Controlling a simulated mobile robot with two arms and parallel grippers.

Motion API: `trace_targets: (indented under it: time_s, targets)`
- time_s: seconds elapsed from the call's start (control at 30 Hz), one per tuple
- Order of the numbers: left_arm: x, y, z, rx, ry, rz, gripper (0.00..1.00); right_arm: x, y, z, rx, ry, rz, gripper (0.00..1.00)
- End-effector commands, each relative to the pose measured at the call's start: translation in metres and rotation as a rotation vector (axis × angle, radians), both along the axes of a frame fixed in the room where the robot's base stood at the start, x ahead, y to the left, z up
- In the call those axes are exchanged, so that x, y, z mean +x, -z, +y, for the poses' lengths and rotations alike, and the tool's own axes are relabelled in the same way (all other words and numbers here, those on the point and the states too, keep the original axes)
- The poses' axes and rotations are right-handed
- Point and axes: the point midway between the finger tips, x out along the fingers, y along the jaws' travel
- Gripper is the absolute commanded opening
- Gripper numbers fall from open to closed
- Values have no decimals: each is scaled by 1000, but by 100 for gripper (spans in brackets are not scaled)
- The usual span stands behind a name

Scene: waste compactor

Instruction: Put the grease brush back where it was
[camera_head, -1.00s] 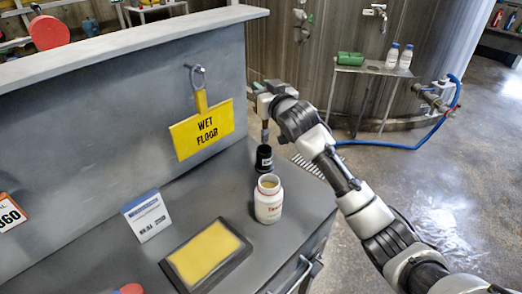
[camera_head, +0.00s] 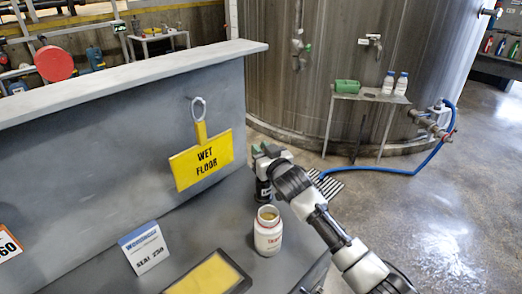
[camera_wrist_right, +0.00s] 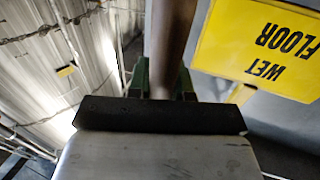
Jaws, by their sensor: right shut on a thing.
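My right gripper (camera_head: 264,152) is shut on the grease brush, just above the black cup (camera_head: 263,190) on the grey bench. In the right wrist view the brush's brown handle (camera_wrist_right: 172,45) stands between the green fingers (camera_wrist_right: 160,80). The brush's lower end is hidden in the head view, so I cannot tell whether it is inside the cup. An open white jar (camera_head: 268,232) with red lettering and yellowish contents stands in front of the cup. My left gripper is not in view.
A yellow wet floor sign (camera_head: 201,160) hangs on the grey panel (camera_head: 110,150) left of my gripper; it also shows in the wrist view (camera_wrist_right: 260,45). A small label card (camera_head: 144,248) and a yellow pad in a dark tray (camera_head: 236,272) are on the bench.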

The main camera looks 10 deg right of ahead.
Motion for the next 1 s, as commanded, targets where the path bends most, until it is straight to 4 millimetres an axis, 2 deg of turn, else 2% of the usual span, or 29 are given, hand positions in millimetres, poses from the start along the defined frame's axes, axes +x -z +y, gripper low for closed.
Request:
trace_targets:
  time_s: [0.03,0.17,0.57,0.67,1.0]
  targets:
    - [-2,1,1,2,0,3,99,0,1,0,1,0,1,25]
    - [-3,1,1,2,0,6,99,0,1,0,1,0,1,45]
    - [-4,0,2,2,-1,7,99,-5,-1,-2,-1,0,2,46]
    - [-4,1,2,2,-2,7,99,-17,0,-5,-1,0,2,46]
    - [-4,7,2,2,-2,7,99,-81,1,-23,0,0,2,46]
